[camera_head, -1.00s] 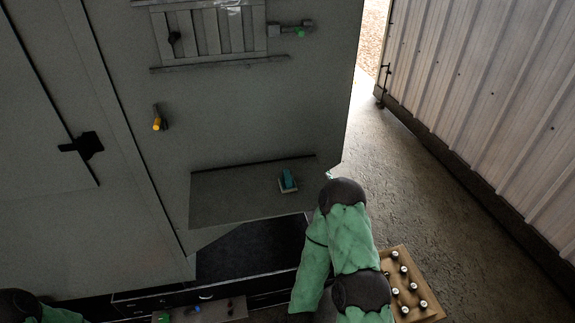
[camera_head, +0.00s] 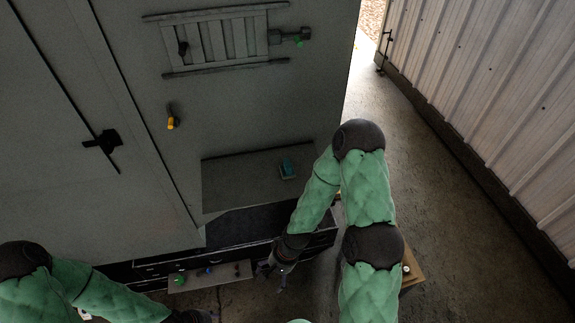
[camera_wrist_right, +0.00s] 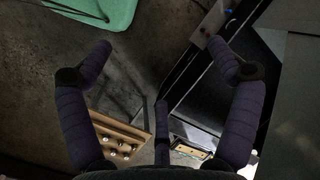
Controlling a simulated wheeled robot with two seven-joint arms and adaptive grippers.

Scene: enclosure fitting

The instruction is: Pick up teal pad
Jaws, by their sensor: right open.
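The teal pad (camera_head: 288,170) is a small blue-green block on a grey shelf (camera_head: 235,185) that juts from the grey cabinet door. My right gripper (camera_head: 271,278) is below the shelf and apart from the pad, in front of the dark drawers. In the right wrist view, its fingers (camera_wrist_right: 160,50) are spread with nothing between them, and I cannot make out the pad there. My left gripper (camera_head: 195,317) shows only in part at the bottom edge; its fingertips are out of view.
A panel with coloured knobs (camera_head: 210,276) lies low before the drawers. A yellow-tipped handle (camera_head: 172,122) and a slatted vent (camera_head: 222,40) are on the cabinet. A wooden tray with several white-topped pegs (camera_wrist_right: 120,140) is mostly behind my right arm. Floor at right is clear.

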